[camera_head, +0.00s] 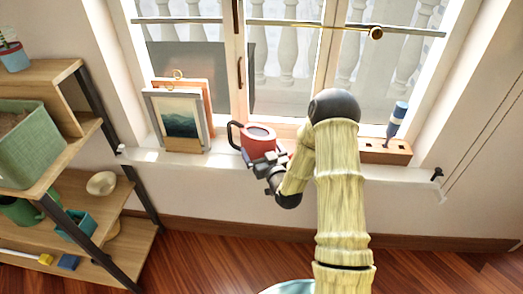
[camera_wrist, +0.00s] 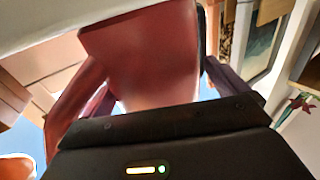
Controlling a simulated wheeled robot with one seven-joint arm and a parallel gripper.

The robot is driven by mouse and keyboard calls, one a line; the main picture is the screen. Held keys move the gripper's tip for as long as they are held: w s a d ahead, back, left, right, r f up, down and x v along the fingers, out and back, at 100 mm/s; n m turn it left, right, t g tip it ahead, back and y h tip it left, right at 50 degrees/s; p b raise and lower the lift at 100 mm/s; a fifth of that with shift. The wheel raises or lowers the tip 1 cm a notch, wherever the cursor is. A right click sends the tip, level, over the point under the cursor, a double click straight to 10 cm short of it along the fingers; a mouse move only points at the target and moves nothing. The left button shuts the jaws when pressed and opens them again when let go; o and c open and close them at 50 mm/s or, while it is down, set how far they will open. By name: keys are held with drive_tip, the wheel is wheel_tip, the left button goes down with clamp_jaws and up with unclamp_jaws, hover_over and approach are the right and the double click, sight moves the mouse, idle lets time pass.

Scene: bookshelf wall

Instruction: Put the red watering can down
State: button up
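The red watering can (camera_head: 258,138), with a dark handle on its left, is upright at the window sill (camera_head: 222,163), in front of the window's middle post. My gripper (camera_head: 268,162) is at the can's near side and looks shut on it. In the wrist view the can's red body (camera_wrist: 145,60) fills the middle, just beyond the black gripper (camera_wrist: 160,118). The fingertips are mostly hidden. The sill's pale edge (camera_wrist: 60,18) shows close to the can, but I cannot tell whether they touch.
Picture frames (camera_head: 178,115) lean on the sill left of the can. A wooden block (camera_head: 385,153) with a blue-handled tool (camera_head: 397,118) stands at the right, beyond my arm. A shelf (camera_head: 130,185) with pots is at the left. Some sill between frames and can is clear.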

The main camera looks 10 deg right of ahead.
drive_tip(key=shift+r, duration=0.2)
drive_tip(key=shift+s+d+f, duration=0.1)
drive_tip(key=shift+s, duration=0.25)
drive_tip(key=s+d, duration=0.2)
drive_tip(key=s, duration=0.9)
